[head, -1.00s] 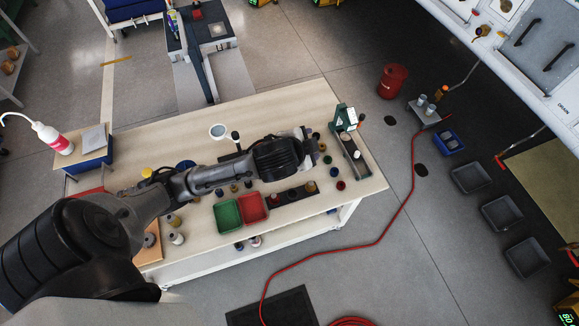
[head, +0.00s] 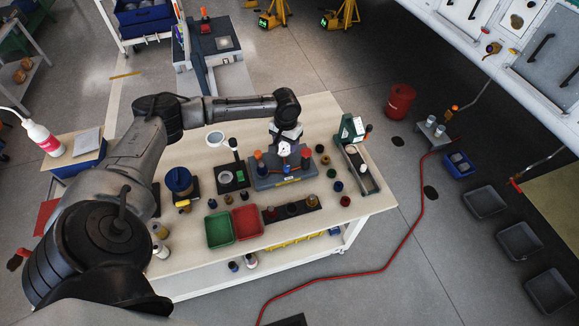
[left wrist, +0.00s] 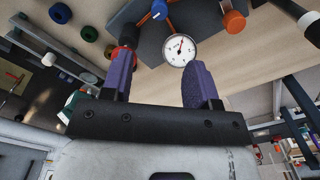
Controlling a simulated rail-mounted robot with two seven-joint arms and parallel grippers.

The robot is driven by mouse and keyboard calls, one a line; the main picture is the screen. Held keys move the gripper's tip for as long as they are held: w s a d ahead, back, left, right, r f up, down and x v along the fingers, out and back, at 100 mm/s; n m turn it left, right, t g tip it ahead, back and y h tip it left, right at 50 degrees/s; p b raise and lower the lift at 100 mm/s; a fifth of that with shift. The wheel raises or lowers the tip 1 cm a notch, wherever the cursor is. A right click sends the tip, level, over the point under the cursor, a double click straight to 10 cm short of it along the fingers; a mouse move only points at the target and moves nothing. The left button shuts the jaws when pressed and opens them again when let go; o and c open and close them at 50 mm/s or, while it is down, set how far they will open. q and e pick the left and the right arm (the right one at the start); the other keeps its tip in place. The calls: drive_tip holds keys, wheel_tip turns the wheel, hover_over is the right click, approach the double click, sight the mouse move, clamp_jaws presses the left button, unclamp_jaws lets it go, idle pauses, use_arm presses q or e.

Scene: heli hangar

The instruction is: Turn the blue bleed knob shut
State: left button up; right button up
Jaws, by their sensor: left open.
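The blue bleed knob (left wrist: 159,10) shows at the top edge of the left wrist view, on a dark grey block (left wrist: 190,22). A round white gauge (left wrist: 178,50) sits just below it in that view. My left gripper (left wrist: 160,62) is open and empty, with its two purple fingers pointing at the block and apart from the blue knob. In the head view the left gripper (head: 285,143) hangs over the grey block (head: 262,178) on the bench, hiding part of it. I cannot make out the blue knob there. My right gripper is not in view.
An orange knob (left wrist: 234,21) and a red knob (left wrist: 124,57) flank the gauge. On the bench (head: 185,248) are a green tray (head: 219,229), a red tray (head: 247,221), a green stand (head: 352,130) and several small caps. The floor to the right has a red hose.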

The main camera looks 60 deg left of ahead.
sight(287, 166)
use_arm(q)
drive_tip(key=shift+n, duration=0.4)
wheel_tip(287, 166, down, 12)
drive_tip(key=shift+r+b, duration=0.1)
drive_tip(key=shift+b, duration=1)
drive_tip(key=shift+f, duration=1)
drive_tip(key=shift+c, duration=0.3)
